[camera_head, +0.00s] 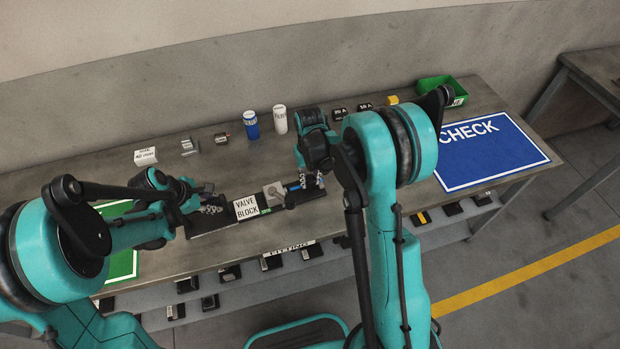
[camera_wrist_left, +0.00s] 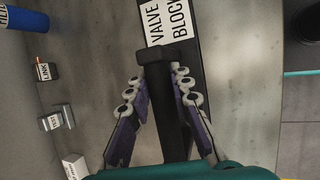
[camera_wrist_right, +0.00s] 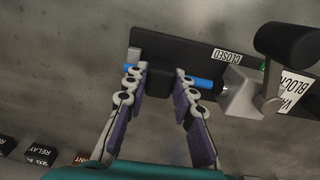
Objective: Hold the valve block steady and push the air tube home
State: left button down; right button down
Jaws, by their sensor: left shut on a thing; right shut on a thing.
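The valve block's dark base with its white label (camera_head: 246,208) lies on the bench; the label also shows in the left wrist view (camera_wrist_left: 168,22). My left gripper (camera_head: 212,208) is shut on a dark upright bar (camera_wrist_left: 172,110) at the block's left end. My right gripper (camera_head: 308,182) is shut on the black holder of the blue air tube (camera_wrist_right: 200,82). The tube shows on both sides of the holder, and its right end meets the grey fitting (camera_wrist_right: 240,92). The fingers hide part of it; I cannot tell how deep it sits. A grey lever with a black knob (camera_wrist_right: 288,42) stands by the fitting.
A blue can (camera_head: 251,125), a white can (camera_head: 280,119) and small labelled parts stand along the back. A green bin (camera_head: 455,86) is at the far right corner. A blue CHECK mat (camera_head: 480,155) lies right, a green mat (camera_head: 122,265) left. A lower shelf holds several parts.

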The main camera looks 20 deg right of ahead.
jog(key=a, duration=0.3)
jog(key=shift+s, duration=0.1)
jog(key=c, duration=1.2)
grip_release()
notch_tip(320, 180, up, 12)
